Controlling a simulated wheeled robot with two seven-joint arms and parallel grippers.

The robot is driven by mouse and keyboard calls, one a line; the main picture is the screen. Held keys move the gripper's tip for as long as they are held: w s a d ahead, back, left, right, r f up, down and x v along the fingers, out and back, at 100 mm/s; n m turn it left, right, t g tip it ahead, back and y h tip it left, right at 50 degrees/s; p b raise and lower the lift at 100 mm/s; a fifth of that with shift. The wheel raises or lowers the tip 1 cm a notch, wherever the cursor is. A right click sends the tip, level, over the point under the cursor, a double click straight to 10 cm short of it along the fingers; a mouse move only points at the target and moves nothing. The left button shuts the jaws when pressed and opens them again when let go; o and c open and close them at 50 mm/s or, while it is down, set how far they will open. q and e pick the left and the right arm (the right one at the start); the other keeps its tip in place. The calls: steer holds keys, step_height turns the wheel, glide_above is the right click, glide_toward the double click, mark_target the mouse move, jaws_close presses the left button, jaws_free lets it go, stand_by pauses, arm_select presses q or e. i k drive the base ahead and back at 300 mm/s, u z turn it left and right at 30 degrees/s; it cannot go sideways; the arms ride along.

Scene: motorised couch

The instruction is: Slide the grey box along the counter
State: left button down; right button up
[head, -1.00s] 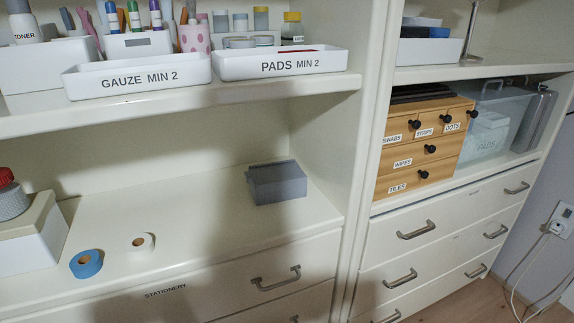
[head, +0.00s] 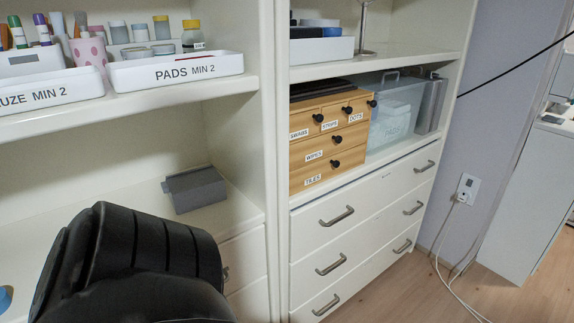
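The grey box (head: 197,190) stands on the cream counter (head: 228,214), below the upper shelf and near the upright panel on its right. A flat grey piece shows along its upper left edge. Neither of my grippers is in view, so no gripper is seen touching the box. A large dark ridged shape at the lower left hides much of the counter in front of the box; no fingers show on it.
White trays marked PADS (head: 178,70) and GAUZE (head: 50,98) sit on the shelf above. An upright panel (head: 281,170) closes the counter's right side. Beyond it are a wooden drawer box (head: 328,160) and a clear bin (head: 397,110). Part of a blue roll (head: 4,299) shows far left.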

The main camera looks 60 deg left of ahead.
mark_target(183, 202)
steer(key=z, duration=0.95)
steer(key=k, duration=1.2)
steer(key=u, duration=1.3)
